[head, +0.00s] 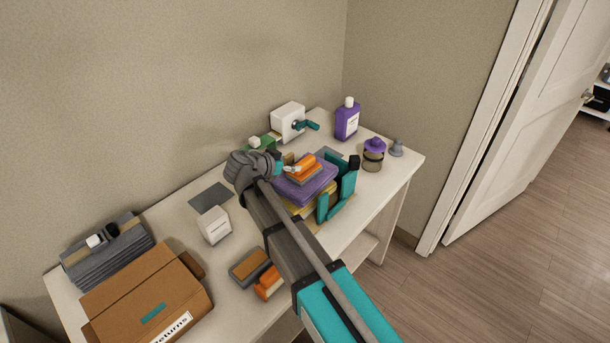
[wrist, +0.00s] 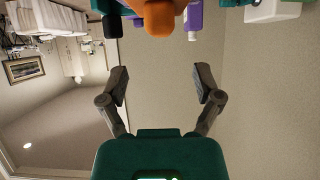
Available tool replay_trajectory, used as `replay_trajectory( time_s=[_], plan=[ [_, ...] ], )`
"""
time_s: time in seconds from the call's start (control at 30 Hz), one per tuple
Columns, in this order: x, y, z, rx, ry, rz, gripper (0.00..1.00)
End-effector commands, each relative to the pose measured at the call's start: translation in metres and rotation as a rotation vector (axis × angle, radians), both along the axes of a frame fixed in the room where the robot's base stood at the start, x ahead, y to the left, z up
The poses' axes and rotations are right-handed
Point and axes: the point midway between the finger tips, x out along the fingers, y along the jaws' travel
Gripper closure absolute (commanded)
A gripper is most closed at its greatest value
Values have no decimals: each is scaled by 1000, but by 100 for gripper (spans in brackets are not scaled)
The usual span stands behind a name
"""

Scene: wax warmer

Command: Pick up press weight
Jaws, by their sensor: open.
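An orange-topped block on a grey plate (head: 303,168), which looks like the press weight, lies on a purple slab (head: 309,188) on top of a stack between teal uprights (head: 348,186). A small grey knobbed piece (head: 397,148) stands at the table's back right corner; I cannot be sure which one is named. My gripper (head: 288,169) is beside the orange top, to its left, partly hidden by my arm. In the wrist view my gripper (wrist: 161,78) is open, with nothing between its fingers. An orange rounded end (wrist: 160,16) shows ahead, beyond the fingertips.
A purple bottle (head: 347,120), a purple-topped jar (head: 373,154) and a white machine with a teal crank (head: 288,122) stand behind. A white box (head: 213,225), an orange-and-grey block (head: 268,283), a cardboard box (head: 148,295) and grey folded stacks (head: 108,262) are nearer. The wall closes the back.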

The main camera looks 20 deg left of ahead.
Motion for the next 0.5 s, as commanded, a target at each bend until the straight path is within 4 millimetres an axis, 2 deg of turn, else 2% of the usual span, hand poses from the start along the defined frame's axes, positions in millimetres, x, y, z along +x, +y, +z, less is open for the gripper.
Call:
replay_trajectory(
  time_s=[0.13, 0.5],
  plan=[
    [9, -4, -7, 0, 0, -1, 17],
    [11, -4, -6, -1, 0, 0, 17]
  ],
)
